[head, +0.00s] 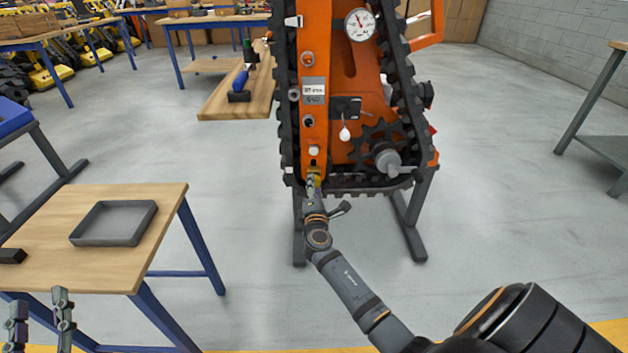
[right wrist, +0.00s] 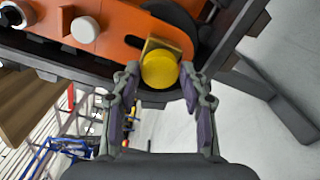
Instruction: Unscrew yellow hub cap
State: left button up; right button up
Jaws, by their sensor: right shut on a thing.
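The yellow hub cap (right wrist: 160,70) is round and sits at the lower end of the orange tracked carrier (head: 315,120), on a brass-coloured square plate (right wrist: 163,45). In the right wrist view the two fingertips of my right gripper (right wrist: 161,78) are on either side of the cap, shut on it. In the head view my right gripper (head: 313,184) reaches up to the carrier's bottom, and largely hides the cap. My left gripper (head: 39,303) is at the lower left, its fingers apart and empty.
A wooden table (head: 110,225) with a grey tray (head: 114,223) stands at the left. A wooden board (head: 237,95) with a blue-handled tool (head: 240,82) is left of the carrier. The black track (head: 405,90) and dark stand legs (head: 408,225) are close to my right arm.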

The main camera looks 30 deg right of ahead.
jog(key=shift+v, duration=1.1)
jog(key=v, duration=0.3)
jog(key=shift+s+a, duration=0.15)
jog(key=shift+s, duration=0.05)
jog(key=o, duration=0.3)
jog(key=c, duration=0.4)
